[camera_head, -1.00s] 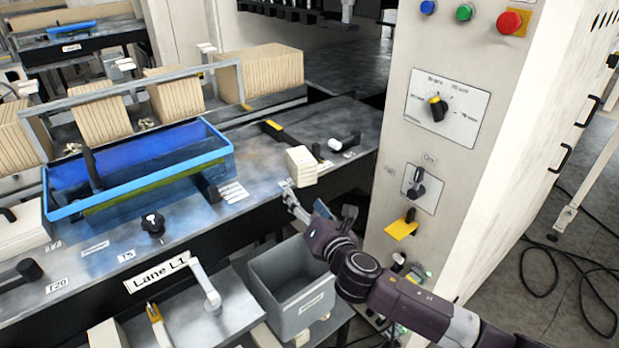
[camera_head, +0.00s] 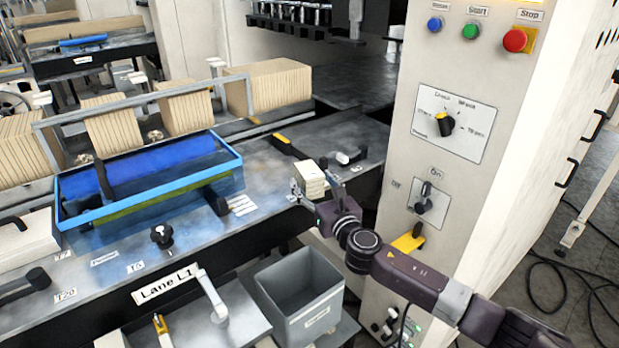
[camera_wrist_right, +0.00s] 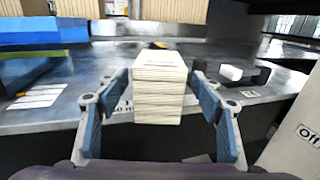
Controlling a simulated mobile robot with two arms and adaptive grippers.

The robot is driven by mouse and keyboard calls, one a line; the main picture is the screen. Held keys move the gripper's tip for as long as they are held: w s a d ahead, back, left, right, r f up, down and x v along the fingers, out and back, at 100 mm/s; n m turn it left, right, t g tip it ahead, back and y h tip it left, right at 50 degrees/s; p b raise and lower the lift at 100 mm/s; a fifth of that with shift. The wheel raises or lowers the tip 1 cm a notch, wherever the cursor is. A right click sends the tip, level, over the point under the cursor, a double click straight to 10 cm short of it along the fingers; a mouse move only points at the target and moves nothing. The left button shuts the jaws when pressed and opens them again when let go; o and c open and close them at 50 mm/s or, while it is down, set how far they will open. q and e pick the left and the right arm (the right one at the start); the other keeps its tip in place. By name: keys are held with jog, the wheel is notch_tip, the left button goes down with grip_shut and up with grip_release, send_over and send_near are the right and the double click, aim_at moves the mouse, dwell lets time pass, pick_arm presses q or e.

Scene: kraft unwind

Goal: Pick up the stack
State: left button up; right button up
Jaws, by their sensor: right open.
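The stack (camera_head: 311,178) is a small cream block of layered sheets near the front edge of the dark metal table (camera_head: 262,187). In the right wrist view the stack (camera_wrist_right: 159,88) stands upright in the middle, between the two fingers. My right gripper (camera_head: 311,190) is open around the stack. In the right wrist view the blue finger pads of the right gripper (camera_wrist_right: 160,115) stand on both sides of it with gaps. The underside of the stack is hidden from the head camera. My left gripper is not in view.
A blue tray (camera_head: 228,160) lies left on the table. A grey bin (camera_head: 300,305) stands below the table edge. A control cabinet (camera_head: 400,120) with buttons and knobs rises close on the right. A black-and-white handle (camera_head: 350,157) sits behind the stack.

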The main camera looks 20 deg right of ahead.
aim_at(309, 169)
jog(key=shift+w+a, duration=0.2)
jog(key=shift+w, duration=1.15)
jog(key=shift+s, duration=0.1)
jog(key=shift+c, duration=1.2)
jog(key=c, duration=1.1)
jog(key=shift+o, duration=0.2)
jog(key=shift+r, duration=0.55)
notch_tip(309, 169, up, 19)
jog(key=shift+f+p, duration=0.1)
jog(key=shift+p, duration=0.65)
